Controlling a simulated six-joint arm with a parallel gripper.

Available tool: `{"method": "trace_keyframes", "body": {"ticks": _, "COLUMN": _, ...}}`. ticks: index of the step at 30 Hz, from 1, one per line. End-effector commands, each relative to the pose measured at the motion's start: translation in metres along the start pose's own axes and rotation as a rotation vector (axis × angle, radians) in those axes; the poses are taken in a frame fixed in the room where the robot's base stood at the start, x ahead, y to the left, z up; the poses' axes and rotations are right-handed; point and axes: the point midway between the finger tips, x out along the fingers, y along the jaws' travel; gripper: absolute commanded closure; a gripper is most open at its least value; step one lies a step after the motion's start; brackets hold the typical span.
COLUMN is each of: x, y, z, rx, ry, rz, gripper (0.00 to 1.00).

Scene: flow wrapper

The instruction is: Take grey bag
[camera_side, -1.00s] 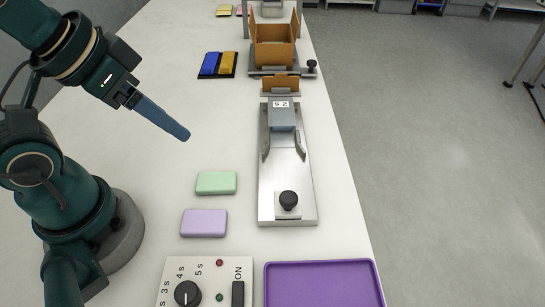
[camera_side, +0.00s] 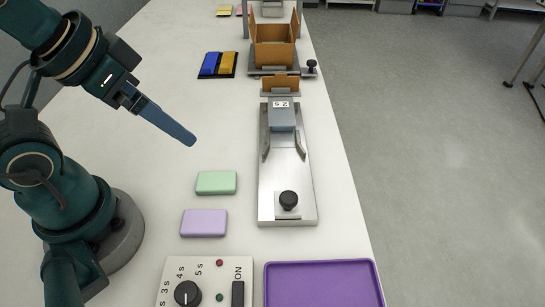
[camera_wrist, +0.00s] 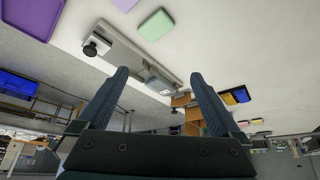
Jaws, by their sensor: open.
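The grey bag (camera_side: 281,116) sits at the far end of a metal fixture (camera_side: 286,207), with a white label on its top. It also shows in the wrist view (camera_wrist: 157,85), between my two fingers. My gripper (camera_side: 190,139) is above the table to the left of the fixture, clear of the bag. In the wrist view my gripper (camera_wrist: 157,75) has its two blue fingers apart, with nothing held between them.
Green (camera_side: 216,182) and lilac (camera_side: 204,223) blocks lie left of the fixture. A control box (camera_side: 208,283) and purple tray (camera_side: 323,284) are in front. A cardboard box (camera_side: 273,54) stands behind, beside a black holder (camera_side: 217,65) with blue and yellow packs. The table's centre-left is clear.

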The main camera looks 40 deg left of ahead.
Motion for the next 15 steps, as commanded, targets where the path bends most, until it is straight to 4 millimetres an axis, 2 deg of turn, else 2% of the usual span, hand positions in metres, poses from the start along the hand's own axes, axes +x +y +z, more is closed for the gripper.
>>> {"method": "trace_keyframes", "body": {"ticks": 4, "x": 0.0, "y": 0.0, "z": 0.0, "rx": 0.06, "ry": -0.001, "rz": 0.0, "gripper": 0.0}}
{"method": "trace_keyframes", "body": {"ticks": 7, "x": -0.003, "y": -0.003, "z": -0.005, "rx": 0.205, "ry": 0.013, "rz": -0.013, "gripper": 0.0}}
{"method": "trace_keyframes", "body": {"ticks": 11, "x": -0.013, "y": -0.009, "z": -0.03, "rx": 0.498, "ry": 0.045, "rz": -0.056, "gripper": 0.0}}
{"method": "trace_keyframes", "body": {"ticks": 15, "x": -0.017, "y": -0.015, "z": -0.067, "rx": 0.87, "ry": 0.024, "rz": -0.102, "gripper": 0.0}}
